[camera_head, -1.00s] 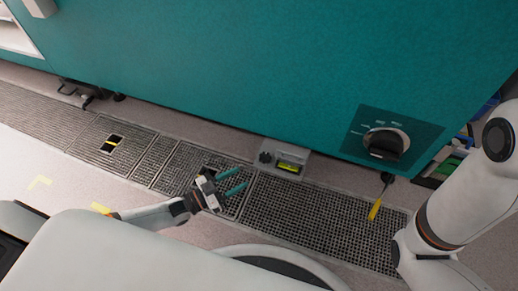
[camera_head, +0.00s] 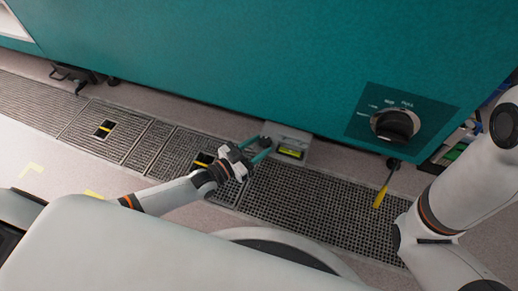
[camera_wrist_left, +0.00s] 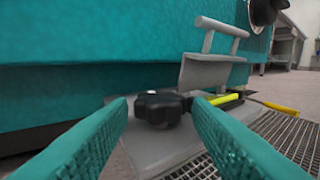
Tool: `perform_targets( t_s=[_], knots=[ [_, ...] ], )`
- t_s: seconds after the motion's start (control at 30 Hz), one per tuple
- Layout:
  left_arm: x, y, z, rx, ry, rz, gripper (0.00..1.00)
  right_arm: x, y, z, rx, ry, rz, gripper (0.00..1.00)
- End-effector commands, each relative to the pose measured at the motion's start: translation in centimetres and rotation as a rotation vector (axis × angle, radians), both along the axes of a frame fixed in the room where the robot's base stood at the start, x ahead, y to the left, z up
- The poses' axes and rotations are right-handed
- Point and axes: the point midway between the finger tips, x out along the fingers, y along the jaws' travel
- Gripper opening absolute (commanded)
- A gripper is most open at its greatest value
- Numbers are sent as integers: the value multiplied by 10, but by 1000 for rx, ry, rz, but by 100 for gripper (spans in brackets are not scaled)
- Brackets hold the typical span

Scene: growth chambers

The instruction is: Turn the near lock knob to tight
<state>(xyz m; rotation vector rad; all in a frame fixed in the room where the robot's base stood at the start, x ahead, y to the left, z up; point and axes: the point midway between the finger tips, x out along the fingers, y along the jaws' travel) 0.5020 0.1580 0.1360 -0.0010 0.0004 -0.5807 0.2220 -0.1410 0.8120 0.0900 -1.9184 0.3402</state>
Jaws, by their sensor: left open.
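The black lobed lock knob (camera_head: 265,140) sits on a grey bracket plate at the foot of the teal chamber. In the left wrist view the knob (camera_wrist_left: 158,108) stands ahead, between the lines of my two teal fingers. My left gripper (camera_head: 264,147) is open, with its fingertips close to the knob, one on each side. I see a gap on both sides in the wrist view; whether the tips reach past the knob's front is hard to tell. No tight marking is readable. My right gripper is outside the views.
The bracket plate (camera_head: 296,137) carries a yellow-green strip (camera_head: 290,153) beside the knob. A dial panel (camera_head: 397,124) is on the chamber wall to the right. A yellow-ended lever (camera_head: 380,196) hangs below it. Floor grating (camera_head: 305,204) lies in front. A grey upright flap (camera_wrist_left: 212,72) stands behind the knob.

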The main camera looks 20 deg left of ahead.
Motion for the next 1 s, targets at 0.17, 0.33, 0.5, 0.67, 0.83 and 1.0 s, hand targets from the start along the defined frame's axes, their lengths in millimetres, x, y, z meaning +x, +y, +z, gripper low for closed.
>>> perform_targets(
  t_s=[0.17, 0.33, 0.5, 0.67, 0.83, 1.0],
  knots=[
    [5, -4, 0, -1, -1, -1, 45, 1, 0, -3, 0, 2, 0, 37],
    [5, -4, 1, 1, -1, -1, 45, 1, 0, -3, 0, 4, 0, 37],
    [5, -3, 0, 1, -1, -1, 22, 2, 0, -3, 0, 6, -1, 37],
    [5, -3, 0, 3, -2, -11, 13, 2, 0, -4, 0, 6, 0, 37],
    [7, 0, -1, 8, -4, -98, 13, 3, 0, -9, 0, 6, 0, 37],
    [7, 0, 0, 3, 0, -143, 13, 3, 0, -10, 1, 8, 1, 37]
  ],
)
